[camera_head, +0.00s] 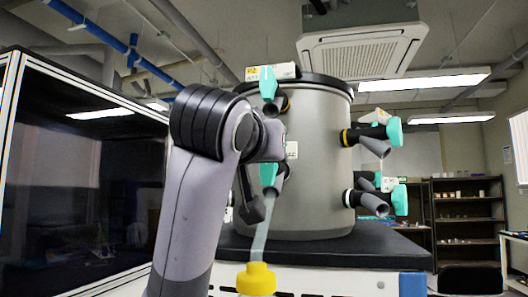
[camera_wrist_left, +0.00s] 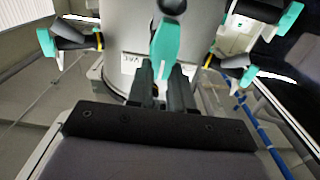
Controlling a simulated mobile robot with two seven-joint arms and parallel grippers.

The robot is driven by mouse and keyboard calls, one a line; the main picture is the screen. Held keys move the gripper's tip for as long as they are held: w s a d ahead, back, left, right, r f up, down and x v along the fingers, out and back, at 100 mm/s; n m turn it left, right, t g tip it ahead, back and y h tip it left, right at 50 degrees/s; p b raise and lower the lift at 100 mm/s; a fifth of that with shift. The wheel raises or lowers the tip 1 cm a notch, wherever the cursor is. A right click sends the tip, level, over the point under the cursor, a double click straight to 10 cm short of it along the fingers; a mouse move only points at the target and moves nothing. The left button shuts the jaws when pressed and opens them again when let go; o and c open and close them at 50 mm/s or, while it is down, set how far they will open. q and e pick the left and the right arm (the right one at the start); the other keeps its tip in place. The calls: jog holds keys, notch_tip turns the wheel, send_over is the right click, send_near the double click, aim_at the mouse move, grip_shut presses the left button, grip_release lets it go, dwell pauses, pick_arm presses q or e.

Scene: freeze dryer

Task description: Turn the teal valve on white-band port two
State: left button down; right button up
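A grey metal drum carries several teal valves on black ports. In the head view, the teal valve (camera_head: 268,173) on the lower middle port sits beside my left gripper (camera_head: 250,207), which partly hides that port. In the left wrist view, turned upside down, this valve's teal handle (camera_wrist_left: 164,42) points toward my left gripper (camera_wrist_left: 162,78). The gripper's two dark fingers stand apart, near the handle's tip. I cannot tell whether they touch it. A label (camera_wrist_left: 131,60) beside it seems to read W3. The band on this port is not clear. My right gripper is not in view.
A yellow-band valve (camera_head: 268,82) sits above. More valves stick out at right, upper (camera_head: 394,131) and lower (camera_head: 399,199). The drum (camera_head: 318,125) stands on a black top (camera_head: 370,250). A yellow cap (camera_head: 256,279) is in front. A dark glass cabinet (camera_head: 75,170) stands left.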

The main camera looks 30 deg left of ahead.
pick_arm(q)
jog(key=m, duration=0.4)
jog(key=d+m, duration=0.1)
jog(key=m, duration=0.3)
jog(key=f+m, duration=0.1)
jog(key=m, duration=0.2)
jog(key=shift+w+d+m, duration=0.2)
jog(key=shift+d+m, duration=0.15)
jog(key=shift+m, duration=0.05)
dwell(0.7)
jog(key=c, duration=1)
grip_release()
